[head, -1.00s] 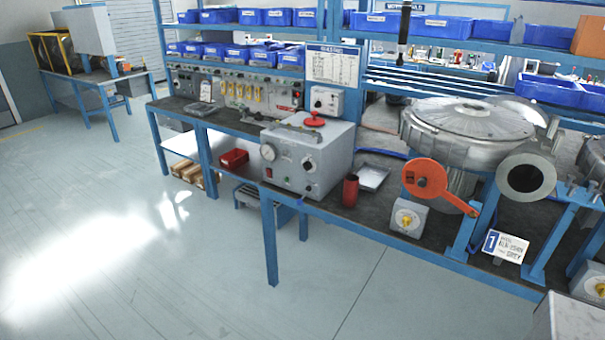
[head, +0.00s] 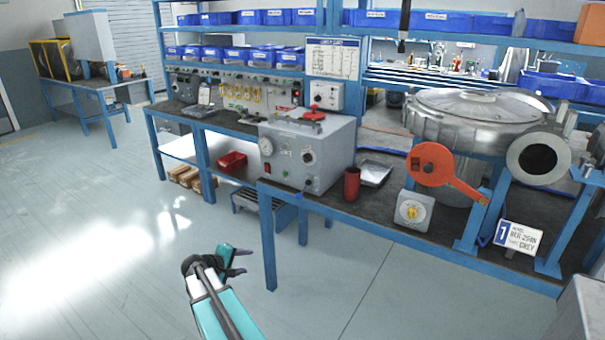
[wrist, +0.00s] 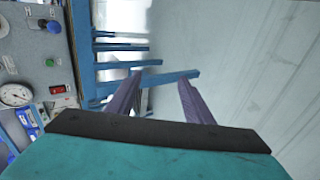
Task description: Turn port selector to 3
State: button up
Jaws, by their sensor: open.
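The grey test box (head: 335,150) on the bench has a round gauge (head: 266,146) and a black knob (head: 308,158) on its front. A small grey box with a yellow knob (head: 411,212) stands further right. I cannot tell which is the port selector, nor read any setting. My gripper (head: 245,262) is open and empty over the floor, in front of and below the test box. In the wrist view my gripper (wrist: 160,80) shows both fingers apart; the test box's panel (wrist: 45,45) is at left.
The bench edge and blue legs (head: 268,240) stand close to the gripper. The floor at left is clear.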

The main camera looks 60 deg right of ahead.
jog(key=d+r+h+b, duration=0.4)
jog(key=d+r, duration=0.9)
jog(key=h+b, duration=0.2)
jog(key=h, duration=0.1)
send_near(304, 160)
jog(key=a, duration=0.5)
jog(key=shift+w+d+g, duration=0.15)
jog(key=shift+w+g, duration=0.05)
jog(key=shift+g, duration=0.3)
jog(key=shift+f, duration=0.1)
jog(key=shift+d+p, duration=0.45)
jog(key=shift+d, duration=6.5)
jog(key=shift+s, duration=0.1)
jog(key=c, duration=1)
